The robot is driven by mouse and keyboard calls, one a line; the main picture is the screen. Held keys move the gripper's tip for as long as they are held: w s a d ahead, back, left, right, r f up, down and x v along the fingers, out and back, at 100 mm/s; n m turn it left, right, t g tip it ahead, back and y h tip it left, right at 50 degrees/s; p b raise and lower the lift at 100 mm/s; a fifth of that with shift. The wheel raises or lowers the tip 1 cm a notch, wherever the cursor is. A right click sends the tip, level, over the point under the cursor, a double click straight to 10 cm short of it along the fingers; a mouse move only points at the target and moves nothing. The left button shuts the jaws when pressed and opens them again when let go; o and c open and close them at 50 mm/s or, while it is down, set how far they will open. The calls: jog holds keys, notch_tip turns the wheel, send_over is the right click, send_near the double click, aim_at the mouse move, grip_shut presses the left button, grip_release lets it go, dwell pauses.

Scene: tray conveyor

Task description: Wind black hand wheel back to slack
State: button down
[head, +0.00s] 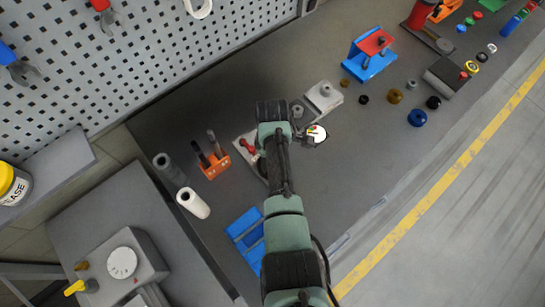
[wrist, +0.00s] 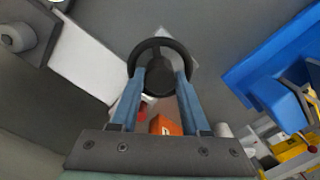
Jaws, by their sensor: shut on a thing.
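The black hand wheel (wrist: 160,43) shows in the wrist view as a dark ring with a dark middle. My gripper (wrist: 160,74) has its two blue fingers on opposite sides of the wheel's near rim and is shut on it. In the head view my arm covers the wheel and the fingertips. A round white dial with coloured marks (head: 316,135) shows just right of my wrist in the head view; its reading is too small to tell.
A grey block (head: 323,96) stands close behind the dial. An orange holder with tools (head: 215,165) and a white cylinder (head: 193,203) stand left of my arm. A blue tray (head: 245,238) lies nearer. A red-and-blue fixture (head: 370,55) and several small round parts lie to the right.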

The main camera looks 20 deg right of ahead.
jog(key=shift+c, duration=1.9)
grip_release()
notch_tip(320, 180, up, 13)
jog(key=b, duration=0.1)
jog(key=shift+b, duration=0.35)
